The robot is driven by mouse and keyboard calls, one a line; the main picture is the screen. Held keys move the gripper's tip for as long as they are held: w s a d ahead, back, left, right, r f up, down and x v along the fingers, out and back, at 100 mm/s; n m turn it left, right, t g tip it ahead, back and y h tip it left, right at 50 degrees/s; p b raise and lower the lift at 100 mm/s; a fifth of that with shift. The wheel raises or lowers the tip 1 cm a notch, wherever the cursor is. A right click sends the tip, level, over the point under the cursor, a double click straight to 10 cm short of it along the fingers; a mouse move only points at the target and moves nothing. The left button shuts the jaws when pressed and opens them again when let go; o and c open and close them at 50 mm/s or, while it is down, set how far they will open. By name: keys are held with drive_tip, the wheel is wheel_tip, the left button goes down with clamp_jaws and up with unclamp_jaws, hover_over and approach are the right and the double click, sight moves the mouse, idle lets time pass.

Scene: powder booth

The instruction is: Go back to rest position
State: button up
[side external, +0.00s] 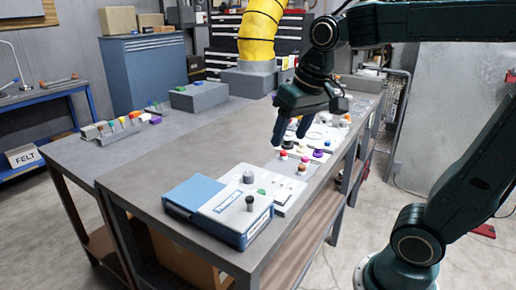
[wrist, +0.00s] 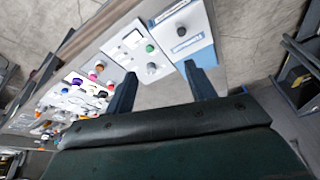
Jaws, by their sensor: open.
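My gripper (side external: 292,128) is dark green with blue fingers and hangs above the right part of the grey workbench (side external: 150,170). Its fingers point down and stand apart with nothing between them. In the wrist view the two fingers (wrist: 160,90) show a clear gap, with bare bench surface beyond. The gripper is apart from the control panel with coloured knobs (side external: 290,175) below it. My arm reaches in from the upper right.
A yellow duct (side external: 260,35) rises behind the bench. A grey box (side external: 198,97) with coloured buttons stands at the back. The bench's left middle is clear.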

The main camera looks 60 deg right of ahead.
drive_tip(key=s+a+f+n+t, duration=0.2)
drive_tip(key=s+a+f+n, duration=0.1)
drive_tip(key=s, duration=0.6)
drive_tip(key=shift+s+f+n+y, duration=0.3)
drive_tip(key=shift+s+f+n, duration=0.1)
